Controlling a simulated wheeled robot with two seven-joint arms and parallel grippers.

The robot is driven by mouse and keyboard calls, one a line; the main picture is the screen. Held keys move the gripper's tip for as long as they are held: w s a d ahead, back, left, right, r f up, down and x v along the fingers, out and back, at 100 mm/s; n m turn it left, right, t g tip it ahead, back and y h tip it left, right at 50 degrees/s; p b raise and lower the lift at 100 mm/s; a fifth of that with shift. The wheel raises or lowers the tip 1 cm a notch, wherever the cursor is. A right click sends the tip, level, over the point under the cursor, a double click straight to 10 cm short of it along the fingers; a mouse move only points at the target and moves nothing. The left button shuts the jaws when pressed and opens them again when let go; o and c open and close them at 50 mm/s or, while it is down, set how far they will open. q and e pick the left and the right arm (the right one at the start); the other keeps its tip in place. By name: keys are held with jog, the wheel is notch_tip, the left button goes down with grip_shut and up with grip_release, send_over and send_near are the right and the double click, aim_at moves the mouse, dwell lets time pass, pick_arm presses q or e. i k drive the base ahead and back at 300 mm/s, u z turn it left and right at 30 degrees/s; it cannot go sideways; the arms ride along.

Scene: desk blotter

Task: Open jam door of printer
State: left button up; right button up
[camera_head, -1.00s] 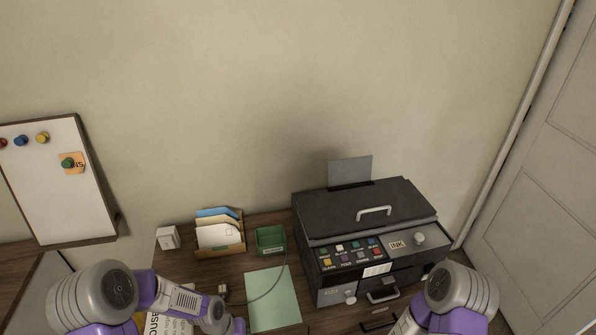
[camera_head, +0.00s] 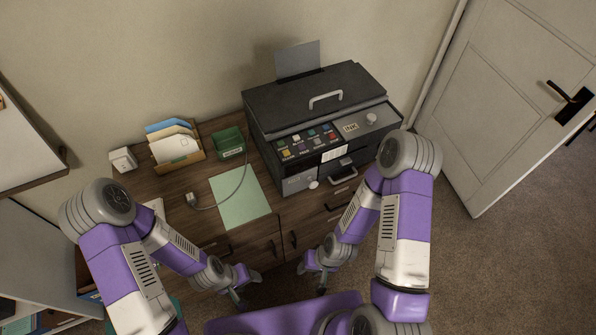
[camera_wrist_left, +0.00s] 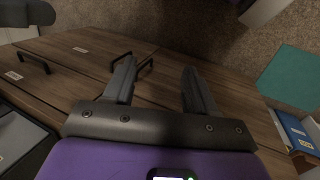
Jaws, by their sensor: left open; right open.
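The black printer (camera_head: 315,115) stands on the right part of the wooden desk. Its lid with a pale handle (camera_head: 325,99) lies shut on top. Its front has a grey panel with a pale knob (camera_head: 312,184) at lower left, a pale handle (camera_head: 343,175) beside it, and an INK panel with a knob (camera_head: 371,118). I cannot read which part is the jam door. My left gripper (camera_head: 247,288) is open and empty in front of the desk; it also shows in the left wrist view (camera_wrist_left: 158,72). My right gripper (camera_head: 312,281) is open and empty, below and apart from the printer.
A green sheet (camera_head: 240,197), a cable (camera_head: 232,192), a green box (camera_head: 229,143) and a letter holder (camera_head: 176,146) lie left of the printer. Drawer handles (camera_head: 293,239) stick out of the desk front. A white door (camera_head: 500,90) is at right.

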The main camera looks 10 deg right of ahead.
aim_at(296, 184)
jog(key=z, duration=2.7)
jog(key=k, duration=1)
jog(key=u, duration=1.35)
jog(key=i, duration=0.5)
